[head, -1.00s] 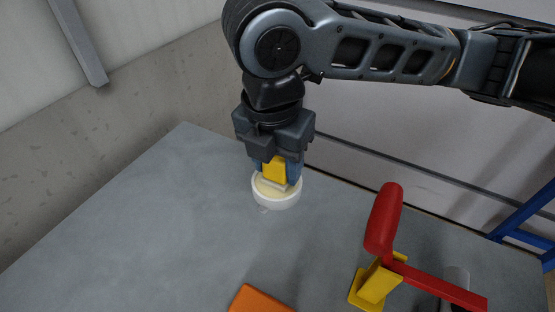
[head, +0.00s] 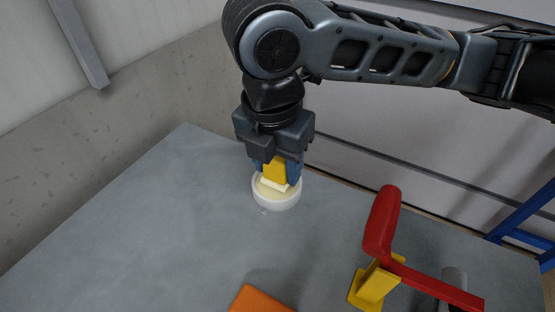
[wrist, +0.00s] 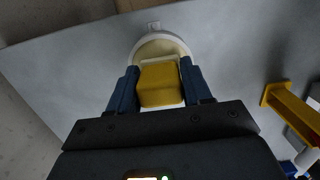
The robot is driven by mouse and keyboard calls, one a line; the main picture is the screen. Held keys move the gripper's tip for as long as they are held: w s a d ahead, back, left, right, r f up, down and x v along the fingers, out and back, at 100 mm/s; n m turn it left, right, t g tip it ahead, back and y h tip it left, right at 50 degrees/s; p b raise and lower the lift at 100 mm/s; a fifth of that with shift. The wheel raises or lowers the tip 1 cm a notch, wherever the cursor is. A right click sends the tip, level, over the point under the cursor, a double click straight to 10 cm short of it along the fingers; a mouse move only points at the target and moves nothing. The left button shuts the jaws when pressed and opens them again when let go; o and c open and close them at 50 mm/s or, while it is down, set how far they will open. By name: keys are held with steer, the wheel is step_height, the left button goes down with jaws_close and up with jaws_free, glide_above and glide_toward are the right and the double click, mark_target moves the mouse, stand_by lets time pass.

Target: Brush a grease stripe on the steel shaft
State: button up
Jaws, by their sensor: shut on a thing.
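My gripper (head: 277,172) points down over the far part of the grey table, its blue fingers shut on the yellow handle of a brush (head: 274,170). The brush's pale lower end is in or just over a round white pot (head: 278,203) with cream-coloured grease inside. In the wrist view the yellow handle (wrist: 158,85) sits between the blue fingers, and the pot's rim (wrist: 180,42) shows behind it. Whether the bristles touch the grease cannot be told. A grey steel cylinder, perhaps the shaft (head: 455,277), stands partly hidden behind a red bar at the lower right.
A red-handled clamp (head: 382,225) with a yellow bracket (head: 374,285) stands at the right of the table (head: 150,215). An orange block (head: 262,300) lies at the front edge of the view. A blue frame (head: 525,222) is beyond the right side. The table's left part is clear.

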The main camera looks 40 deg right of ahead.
steer(key=shift+r+p, duration=2.65)
steer(key=shift+r, duration=0.7)
steer(key=shift+d, duration=0.1)
